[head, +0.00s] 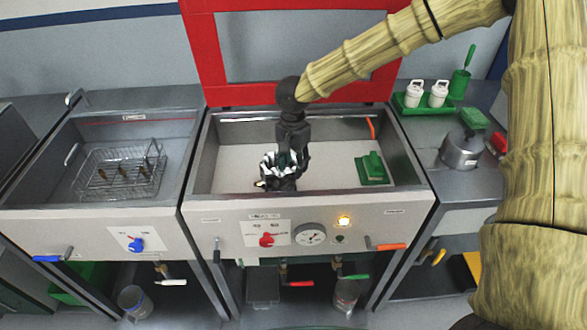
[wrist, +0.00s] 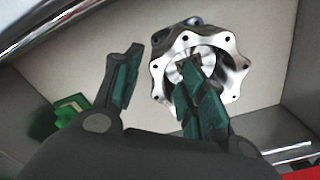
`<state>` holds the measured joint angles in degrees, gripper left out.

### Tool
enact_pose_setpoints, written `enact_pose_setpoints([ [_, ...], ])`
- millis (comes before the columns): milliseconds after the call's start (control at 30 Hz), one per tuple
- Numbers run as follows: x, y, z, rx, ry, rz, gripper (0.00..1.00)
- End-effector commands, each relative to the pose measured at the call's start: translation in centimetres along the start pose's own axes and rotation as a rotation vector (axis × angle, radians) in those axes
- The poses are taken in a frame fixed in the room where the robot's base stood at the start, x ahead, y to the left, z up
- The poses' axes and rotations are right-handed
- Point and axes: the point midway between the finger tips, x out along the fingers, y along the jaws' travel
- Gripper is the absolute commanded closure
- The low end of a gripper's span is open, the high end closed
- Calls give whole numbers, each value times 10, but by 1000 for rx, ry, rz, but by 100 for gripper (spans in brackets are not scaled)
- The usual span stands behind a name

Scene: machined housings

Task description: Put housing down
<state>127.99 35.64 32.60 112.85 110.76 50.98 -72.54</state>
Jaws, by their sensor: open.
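The machined housing (head: 270,170) is a shiny metal part with a scalloped flange, inside the middle basin (head: 225,182). In the wrist view the housing (wrist: 232,70) shows its bolt-holed flange and round bore. My gripper (head: 287,178) reaches down into the basin at the housing. In the wrist view my gripper (wrist: 160,65) has its two green-padded fingers spread apart. One finger overlaps the housing's bore and flange; the other stands clear to its left. I cannot tell whether the finger touches the housing. The gripper hides part of the housing in the head view.
A green brush-like block (head: 371,170) lies at the basin's right. A red frame (head: 200,60) stands behind the basin. The left sink holds a wire basket (head: 120,175). A green tray (head: 412,108) with white bottles and a kettle-like pot (head: 461,150) stand right.

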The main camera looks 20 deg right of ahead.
Motion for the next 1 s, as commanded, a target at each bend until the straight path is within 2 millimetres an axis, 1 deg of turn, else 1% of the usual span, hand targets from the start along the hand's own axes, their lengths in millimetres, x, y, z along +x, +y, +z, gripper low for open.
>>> enact_pose_setpoints([
  [100, -22, -1, -1, 1, 1, -4, 58],
  [300, -59, -1, -1, 1, 1, -4, 58],
  [500, -86, 0, 0, 1, 1, -2, 58],
  [700, -97, 0, 0, 1, 0, 0, 58],
  [1000, -98, 0, 0, 1, 0, 0, 58],
])
